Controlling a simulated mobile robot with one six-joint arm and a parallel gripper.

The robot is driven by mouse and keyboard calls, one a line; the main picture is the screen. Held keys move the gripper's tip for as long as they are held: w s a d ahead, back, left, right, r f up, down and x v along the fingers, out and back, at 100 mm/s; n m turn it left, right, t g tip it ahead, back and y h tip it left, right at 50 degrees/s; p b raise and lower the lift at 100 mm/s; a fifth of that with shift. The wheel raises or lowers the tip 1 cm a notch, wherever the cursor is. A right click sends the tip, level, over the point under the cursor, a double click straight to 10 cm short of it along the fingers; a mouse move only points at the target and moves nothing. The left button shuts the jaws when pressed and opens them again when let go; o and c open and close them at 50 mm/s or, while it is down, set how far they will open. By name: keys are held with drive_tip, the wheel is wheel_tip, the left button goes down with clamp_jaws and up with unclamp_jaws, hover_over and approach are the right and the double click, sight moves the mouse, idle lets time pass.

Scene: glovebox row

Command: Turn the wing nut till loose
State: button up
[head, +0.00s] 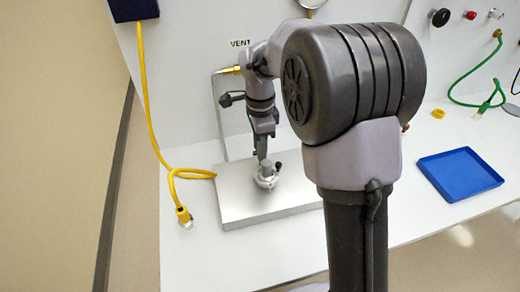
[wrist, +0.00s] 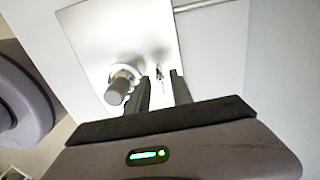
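My gripper (wrist: 160,75) is open in the wrist view, its two dark fingers apart above a silver plate (wrist: 90,35). A small dark, thin piece (wrist: 160,72) shows between the fingertips; it may be the wing nut, but it is too small and washed out to tell. Left of the fingers a grey cylindrical post (wrist: 117,92) stands by a round light fitting. In the head view my gripper points down at a round metal fitting (head: 266,181) on the plate (head: 232,205). A small dark knob (head: 278,166) shows beside it. Finger contact cannot be told.
A yellow cable (head: 147,95) hangs left of the plate, its plug (head: 184,217) on the white bench. A panel marked VENT (head: 240,43) stands behind.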

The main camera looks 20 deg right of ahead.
clamp_jaws()
